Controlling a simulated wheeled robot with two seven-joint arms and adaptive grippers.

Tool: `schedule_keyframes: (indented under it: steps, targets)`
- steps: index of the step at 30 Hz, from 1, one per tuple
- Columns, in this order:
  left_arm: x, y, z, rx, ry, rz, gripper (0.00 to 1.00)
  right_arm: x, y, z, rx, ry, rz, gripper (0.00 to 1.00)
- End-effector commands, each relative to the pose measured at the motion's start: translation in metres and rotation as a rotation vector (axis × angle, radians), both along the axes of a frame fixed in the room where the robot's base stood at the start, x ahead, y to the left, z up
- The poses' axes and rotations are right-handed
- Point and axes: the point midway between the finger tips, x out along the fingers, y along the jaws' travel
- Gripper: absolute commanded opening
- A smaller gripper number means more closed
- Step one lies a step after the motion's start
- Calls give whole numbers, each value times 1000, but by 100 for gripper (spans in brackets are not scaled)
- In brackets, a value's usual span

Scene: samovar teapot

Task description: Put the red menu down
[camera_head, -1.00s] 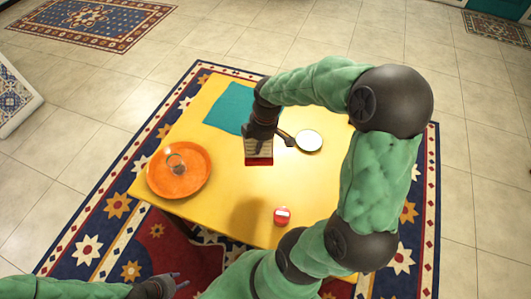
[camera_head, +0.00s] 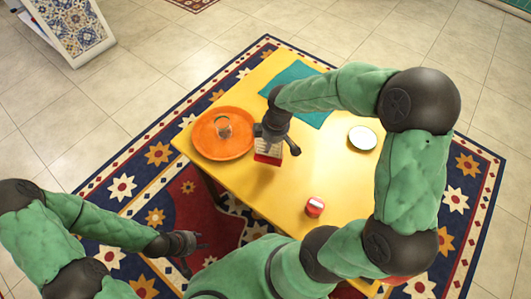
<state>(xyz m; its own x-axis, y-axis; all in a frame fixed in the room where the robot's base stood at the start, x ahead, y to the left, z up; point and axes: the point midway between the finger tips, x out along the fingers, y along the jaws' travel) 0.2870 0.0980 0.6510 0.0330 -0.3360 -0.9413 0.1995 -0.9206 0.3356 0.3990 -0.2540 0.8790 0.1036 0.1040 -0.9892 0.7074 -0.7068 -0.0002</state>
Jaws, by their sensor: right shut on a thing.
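The red menu (camera_head: 267,152), a small piece with a pale face and red edges, hangs at my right gripper (camera_head: 277,141). The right gripper is shut on it, over the yellow table (camera_head: 335,180), just right of the orange tray (camera_head: 205,148). One dark finger shows at its right; the other is hidden. A shadow lies on the table below; whether the menu touches the table I cannot tell. My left gripper (camera_head: 190,244) is open and empty, low in front of the table's near left edge.
A glass (camera_head: 223,126) stands on the orange tray. The table's middle is bare. My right arm covers its right side.

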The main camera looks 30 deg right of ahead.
Motion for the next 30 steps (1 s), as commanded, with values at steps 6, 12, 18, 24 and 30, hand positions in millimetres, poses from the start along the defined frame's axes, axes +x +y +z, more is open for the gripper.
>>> schedule_keyframes:
  steps: [6,12,18,24,30]
  targets:
    - [0,0,-5,0,0,0,40,5,8,-10,0,-3,1,0]
    - [0,0,-16,0,0,0,40,6,11,-38,-1,-1,-1,0]
    - [0,0,-17,0,0,0,40,6,10,-43,-1,-3,-1,0]
    - [0,0,-18,0,0,0,40,6,10,-45,0,-3,-1,0]
    - [0,0,-18,0,0,0,40,6,10,-46,0,-1,-1,35]
